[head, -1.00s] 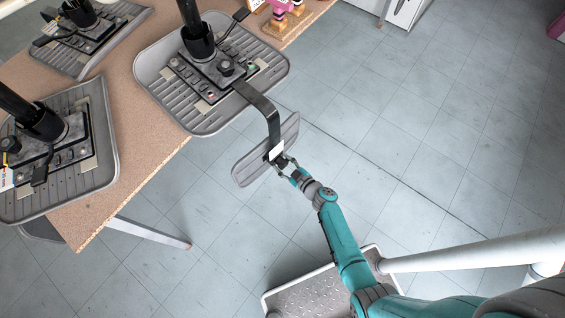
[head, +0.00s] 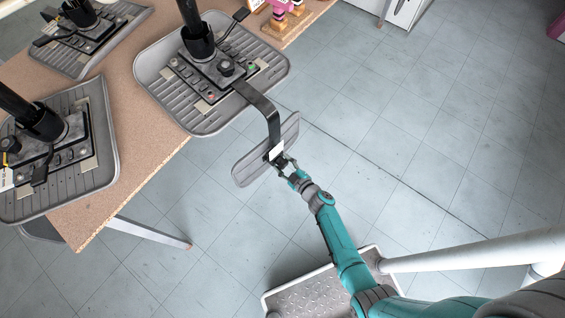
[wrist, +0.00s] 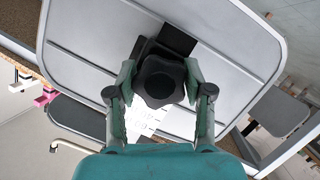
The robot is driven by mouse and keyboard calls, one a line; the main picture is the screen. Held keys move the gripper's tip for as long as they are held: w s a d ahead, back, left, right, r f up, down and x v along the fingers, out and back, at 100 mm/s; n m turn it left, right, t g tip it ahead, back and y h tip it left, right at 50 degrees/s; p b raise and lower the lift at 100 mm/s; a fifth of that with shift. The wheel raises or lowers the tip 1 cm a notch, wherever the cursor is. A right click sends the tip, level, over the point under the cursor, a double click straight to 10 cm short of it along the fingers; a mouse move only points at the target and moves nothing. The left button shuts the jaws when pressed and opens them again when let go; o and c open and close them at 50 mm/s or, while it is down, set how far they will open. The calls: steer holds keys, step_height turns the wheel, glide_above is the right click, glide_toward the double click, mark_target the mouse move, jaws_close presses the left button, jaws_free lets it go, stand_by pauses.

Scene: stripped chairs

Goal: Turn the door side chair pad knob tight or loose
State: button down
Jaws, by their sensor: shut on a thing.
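The chair nearest the door side lies upside down on the table, its grey seat (head: 155,62) facing up with the mechanism on it. A bent black bar (head: 268,108) runs from it past the table edge to a grey back pad (head: 247,167). In the wrist view the pad (wrist: 90,28) fills the background, and a black lobed knob (wrist: 160,80) sits at its middle below a black bracket (wrist: 176,42). My gripper (wrist: 160,88) has its two fingers on either side of the knob, shut on it. In the head view my gripper (head: 287,169) is at the pad's bracket; the knob is hidden there.
A white label (wrist: 142,118) hangs behind the knob. A white pole (head: 470,250) crosses at lower right. The tiled floor (head: 430,130) to the right is clear.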

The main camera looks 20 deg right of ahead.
steer(key=shift+c, duration=1.9)
jaws_free()
